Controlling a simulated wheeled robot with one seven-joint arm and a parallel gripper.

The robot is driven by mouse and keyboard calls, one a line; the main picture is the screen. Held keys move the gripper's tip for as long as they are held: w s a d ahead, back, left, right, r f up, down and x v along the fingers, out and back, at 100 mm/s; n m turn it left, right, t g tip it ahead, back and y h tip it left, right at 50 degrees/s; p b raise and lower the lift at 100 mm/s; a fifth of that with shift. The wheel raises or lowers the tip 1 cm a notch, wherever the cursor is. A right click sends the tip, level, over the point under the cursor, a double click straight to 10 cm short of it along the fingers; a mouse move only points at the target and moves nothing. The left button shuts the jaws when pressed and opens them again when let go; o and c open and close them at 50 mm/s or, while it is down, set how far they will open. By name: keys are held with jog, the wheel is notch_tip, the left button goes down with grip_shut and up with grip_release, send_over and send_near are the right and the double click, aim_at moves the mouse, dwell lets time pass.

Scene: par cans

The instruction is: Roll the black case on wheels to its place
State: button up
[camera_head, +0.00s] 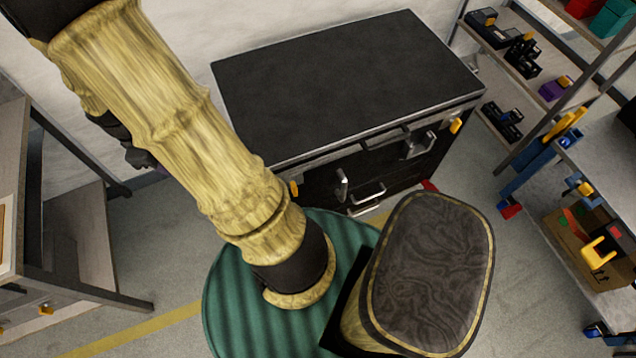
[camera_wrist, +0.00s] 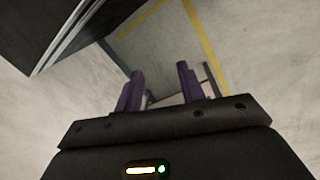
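The black case (camera_head: 345,80) stands upright against the pale wall in the head view. It has a flat dark top, metal edging, a bar handle (camera_head: 367,198) and latches on its front. A small red part shows low at its right corner; its other wheels are hidden. In the wrist view, a dark box with metal edging (camera_wrist: 60,50), apparently the case, fills the upper left. My gripper (camera_wrist: 160,71) has two purple fingers spread apart with nothing between them, clear of that box.
A yellow floor line (camera_head: 140,330) runs past the case, and yellow lines (camera_wrist: 200,40) bound a floor patch in the wrist view. A shelf rack (camera_head: 535,70) stands right of the case. A workbench (camera_head: 600,165) is at the right, another bench (camera_head: 75,240) at the left.

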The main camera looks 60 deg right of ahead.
jog(key=s+a+r+m+t+y, duration=0.1)
jog(key=s+a+r+m+t, duration=0.1)
jog(key=s+a+r+m, duration=0.3)
jog(key=s+a+r, duration=0.2)
jog(key=s+a, duration=0.2)
jog(key=shift+s+a+r+m, duration=0.15)
jog(key=shift+r+m, duration=0.05)
jog(key=shift+m, duration=0.1)
